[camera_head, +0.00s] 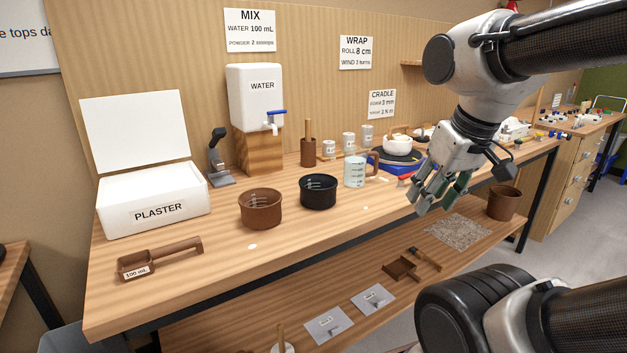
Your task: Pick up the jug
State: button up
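The jug (355,171) is a clear, see-through measuring jug with dark markings and a brown handle on its right side. My gripper (432,206) hangs from the arm to the right of the jug, at the bench's front edge and apart from the jug. Its fingers point down and to the left. They look spread with a gap between them, and I see nothing held there.
A black bowl (318,193) and a brown bowl (261,209) stand left of the jug. Behind are white cups (348,141), a wooden holder (308,151) and a turntable (398,160). A water dispenser (255,97) and plaster box (154,200) stand further left.

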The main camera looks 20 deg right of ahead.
aim_at(355, 158)
jog(key=l+u, duration=0.95)
